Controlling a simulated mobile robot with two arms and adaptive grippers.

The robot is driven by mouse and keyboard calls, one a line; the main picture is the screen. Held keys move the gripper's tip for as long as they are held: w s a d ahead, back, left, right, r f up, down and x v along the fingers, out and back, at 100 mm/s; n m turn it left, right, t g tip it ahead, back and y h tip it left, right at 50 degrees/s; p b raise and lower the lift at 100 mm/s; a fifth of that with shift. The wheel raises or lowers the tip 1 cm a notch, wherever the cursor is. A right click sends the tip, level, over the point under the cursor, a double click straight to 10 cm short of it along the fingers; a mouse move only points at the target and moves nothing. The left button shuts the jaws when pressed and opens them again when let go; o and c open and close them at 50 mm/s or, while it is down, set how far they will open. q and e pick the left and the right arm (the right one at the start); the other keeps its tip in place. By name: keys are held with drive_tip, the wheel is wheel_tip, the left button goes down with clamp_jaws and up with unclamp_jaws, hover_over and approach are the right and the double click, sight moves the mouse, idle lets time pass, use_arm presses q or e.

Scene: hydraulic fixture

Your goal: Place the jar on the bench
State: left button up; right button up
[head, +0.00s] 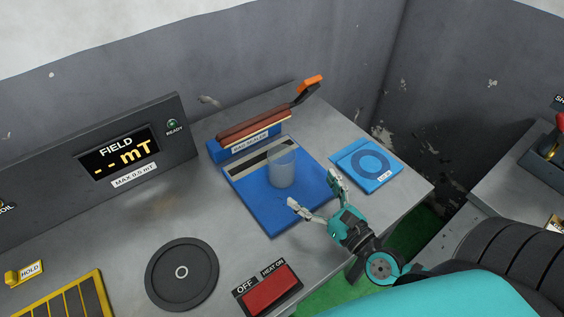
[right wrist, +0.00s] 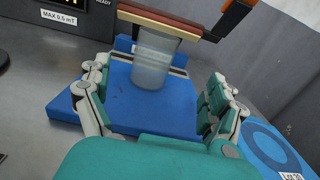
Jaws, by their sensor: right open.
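A translucent, pale jar (head: 282,168) stands upright on the blue plate of the bag sealer (head: 270,210), toward its right half. In the right wrist view the jar (right wrist: 155,60) stands ahead of my fingers, near the far edge of the plate. My right gripper (head: 315,193) is open and empty, with its fingers spread toward the jar and apart from it. In the right wrist view the fingers (right wrist: 150,105) frame the blue plate with the jar beyond them. The grey metal bench (head: 225,265) lies under the sealer. My left gripper is not in view.
The sealer's bar with an orange-tipped lever (head: 308,85) rises behind the jar. A blue pad with a ring (head: 394,176) lies to the right. A round dark plate (head: 165,290), a red heat switch (head: 271,289) and a field display (head: 120,152) are on the left and front.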

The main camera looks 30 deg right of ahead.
sight(281, 160)
drive_tip(key=w, duration=0.2)
drive_tip(key=w+p, duration=0.1)
drive_tip(key=w, duration=0.1)
drive_tip(key=w+a+p, duration=0.1)
drive_tip(key=w, duration=0.1)
drive_tip(key=shift+w, duration=0.15)
drive_tip(key=w, duration=0.1)
drive_tip(key=w+a+p, duration=0.1)
drive_tip(key=w, duration=0.1)
drive_tip(key=w+p, duration=0.1)
drive_tip(key=shift+w+a+r, duration=0.2)
drive_tip(key=shift+w+r, duration=0.1)
drive_tip(key=shift+w+f, duration=0.15)
drive_tip(key=shift+w, duration=0.15)
drive_tip(key=shift+s, duration=0.1)
drive_tip(key=shift+c, duration=0.3)
drive_tip(key=shift+c, duration=1.3)
drive_tip(key=c, duration=1)
drive_tip(key=shift+c, duration=0.5)
